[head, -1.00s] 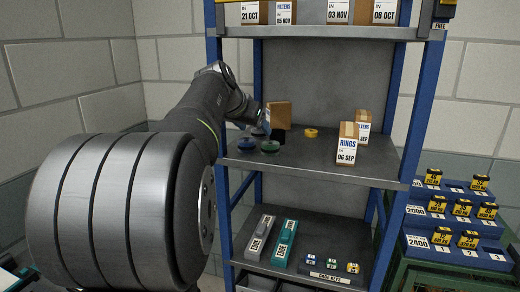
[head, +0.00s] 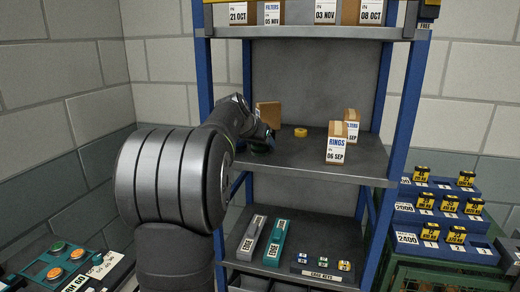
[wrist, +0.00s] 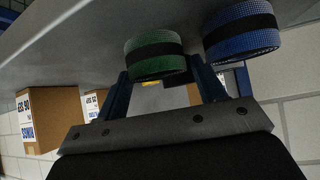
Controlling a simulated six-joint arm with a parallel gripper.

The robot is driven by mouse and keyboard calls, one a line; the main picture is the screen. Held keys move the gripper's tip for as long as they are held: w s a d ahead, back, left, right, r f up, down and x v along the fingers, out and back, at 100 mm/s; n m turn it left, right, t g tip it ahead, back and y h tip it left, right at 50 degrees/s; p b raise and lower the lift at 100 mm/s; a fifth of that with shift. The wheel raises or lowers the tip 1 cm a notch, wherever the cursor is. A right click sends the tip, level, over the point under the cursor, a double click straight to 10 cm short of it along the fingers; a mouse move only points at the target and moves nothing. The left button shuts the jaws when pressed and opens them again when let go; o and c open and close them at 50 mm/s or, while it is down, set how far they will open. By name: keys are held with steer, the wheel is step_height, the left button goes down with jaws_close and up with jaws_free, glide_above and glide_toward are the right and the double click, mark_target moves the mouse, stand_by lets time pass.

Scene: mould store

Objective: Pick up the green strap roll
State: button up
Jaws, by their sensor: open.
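The green strap roll (wrist: 157,63) has a dark band around its side and sits on the grey middle shelf. In the wrist view it lies at the mouth of my gripper (wrist: 160,76), lined up with the gap between the open fingers. I cannot tell whether either finger touches it. A blue strap roll (wrist: 243,38) stands close beside it, near the other finger. In the head view my gripper (head: 264,143) is low at the left of the shelf and hides most of both rolls.
A yellow roll (head: 301,132) and a brown box (head: 268,115) stand farther back on the shelf (head: 300,155). The RINGS carton (head: 337,145) and another carton (head: 352,122) stand to the right. A blue upright (head: 205,80) is at the left. Bare shelf lies before the RINGS carton.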

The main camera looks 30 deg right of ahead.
steer(key=shift+d+f, duration=0.1)
steer(key=shift+f, duration=0.9)
steer(key=shift+c, duration=0.8)
steer(key=c, duration=0.6)
steer(key=shift+r, duration=0.2)
steer(key=shift+c, duration=0.2)
